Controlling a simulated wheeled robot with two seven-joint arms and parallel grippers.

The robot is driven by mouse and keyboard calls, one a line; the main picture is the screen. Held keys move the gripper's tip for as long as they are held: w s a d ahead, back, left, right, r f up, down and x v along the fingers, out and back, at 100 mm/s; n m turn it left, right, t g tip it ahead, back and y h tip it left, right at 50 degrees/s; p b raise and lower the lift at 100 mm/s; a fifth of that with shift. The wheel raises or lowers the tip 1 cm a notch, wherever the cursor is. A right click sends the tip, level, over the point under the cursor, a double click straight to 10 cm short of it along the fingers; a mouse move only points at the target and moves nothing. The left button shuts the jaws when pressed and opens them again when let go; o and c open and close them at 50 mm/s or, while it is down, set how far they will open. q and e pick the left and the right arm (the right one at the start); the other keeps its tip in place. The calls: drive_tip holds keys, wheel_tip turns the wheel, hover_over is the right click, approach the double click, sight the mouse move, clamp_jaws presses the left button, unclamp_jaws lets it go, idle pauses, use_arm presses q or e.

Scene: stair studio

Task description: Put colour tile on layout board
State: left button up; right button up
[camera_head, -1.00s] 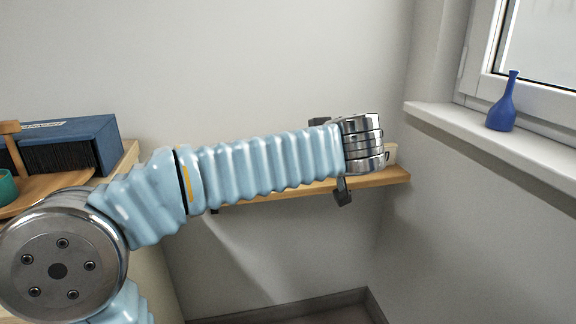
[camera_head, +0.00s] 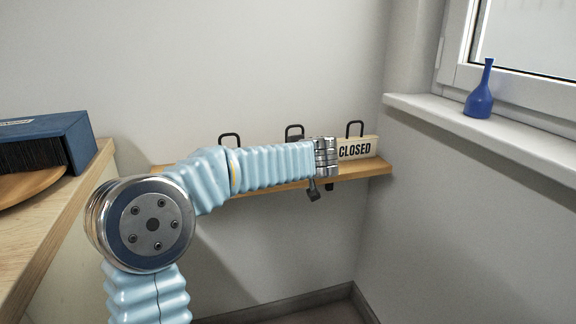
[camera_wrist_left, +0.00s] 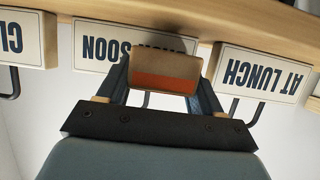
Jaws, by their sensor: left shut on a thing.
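My left gripper (camera_wrist_left: 163,78) is shut on a small cream tile with a rust-orange band (camera_wrist_left: 162,82), seen in the left wrist view between the two fingers. In the head view my left arm reaches in from the left to a wall shelf. The gripper (camera_head: 314,189) is mostly hidden behind the wrist there, with a dark finger showing below it, and the tile is hidden. I cannot make out a layout board in either view. My right gripper is not in view.
A wooden wall shelf (camera_head: 365,170) carries several hooked signs, including a CLOSED sign (camera_head: 355,149) and an AT LUNCH sign (camera_wrist_left: 262,74). A blue vase (camera_head: 480,98) stands on the windowsill (camera_head: 430,110). A blue brush-like box (camera_head: 50,145) lies on the wooden surface at left.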

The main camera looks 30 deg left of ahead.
use_arm(q)
wheel_tip(320, 180, down, 2)
drive_tip(key=shift+f, duration=0.1)
drive_tip(key=o, duration=1.1)
